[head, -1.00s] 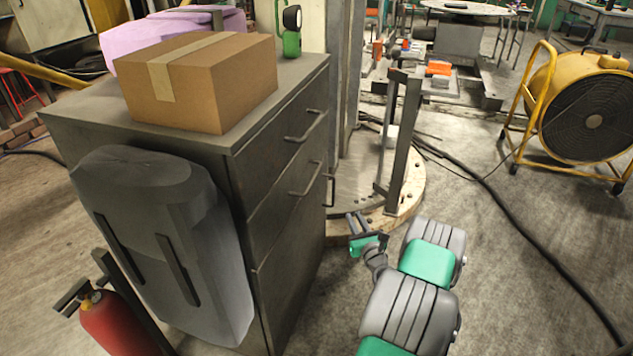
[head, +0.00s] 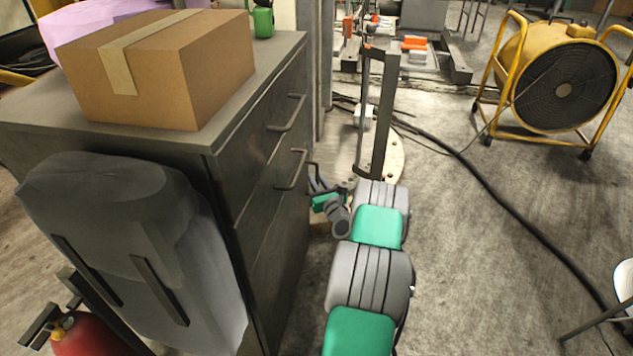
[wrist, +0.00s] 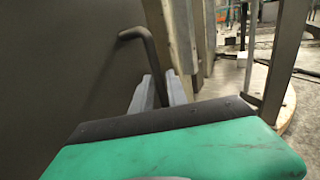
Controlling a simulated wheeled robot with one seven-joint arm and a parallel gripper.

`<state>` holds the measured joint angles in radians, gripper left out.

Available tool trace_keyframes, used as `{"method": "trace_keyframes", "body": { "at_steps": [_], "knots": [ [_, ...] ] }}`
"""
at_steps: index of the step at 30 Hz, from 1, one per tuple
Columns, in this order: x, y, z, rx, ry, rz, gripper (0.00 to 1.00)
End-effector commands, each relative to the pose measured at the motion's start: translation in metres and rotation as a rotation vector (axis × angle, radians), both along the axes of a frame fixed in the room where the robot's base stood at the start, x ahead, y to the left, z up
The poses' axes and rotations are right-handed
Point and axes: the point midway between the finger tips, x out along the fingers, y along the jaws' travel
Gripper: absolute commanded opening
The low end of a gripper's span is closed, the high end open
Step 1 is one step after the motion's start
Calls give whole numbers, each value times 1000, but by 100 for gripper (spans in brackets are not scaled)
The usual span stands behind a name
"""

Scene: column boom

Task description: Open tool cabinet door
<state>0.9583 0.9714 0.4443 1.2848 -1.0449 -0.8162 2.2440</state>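The dark grey tool cabinet (head: 262,215) stands left of centre in the head view, its front facing right. Its front carries two bar handles, an upper one (head: 288,113) and a lower one (head: 293,170). A further dark handle (head: 315,176) shows upright at the far edge of the front. In the wrist view this bent bar handle (wrist: 140,35) runs down between my two grey fingers. My gripper (head: 320,186) is at that handle, fingers on either side. Whether they press on it is not clear. The door looks shut.
A cardboard box (head: 165,75) sits on the cabinet top. A grey backpack-like case (head: 130,240) and a red extinguisher (head: 85,335) are at its near side. A post (head: 384,115) stands on a round base just beyond my arm. A yellow fan (head: 560,85) and open floor lie right.

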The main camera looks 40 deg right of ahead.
Motion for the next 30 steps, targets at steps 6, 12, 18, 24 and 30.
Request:
{"method": "trace_keyframes", "body": {
  "at_steps": [6,12,18,24,30],
  "knots": [
    [-1,-1,0,0,0,-1,9],
    [-1,-1,0,0,0,-1,0],
    [-1,-1,0,0,0,-1,0],
    [-1,0,0,0,0,-1,0],
    [-1,0,0,0,0,-1,0]
  ]
}}
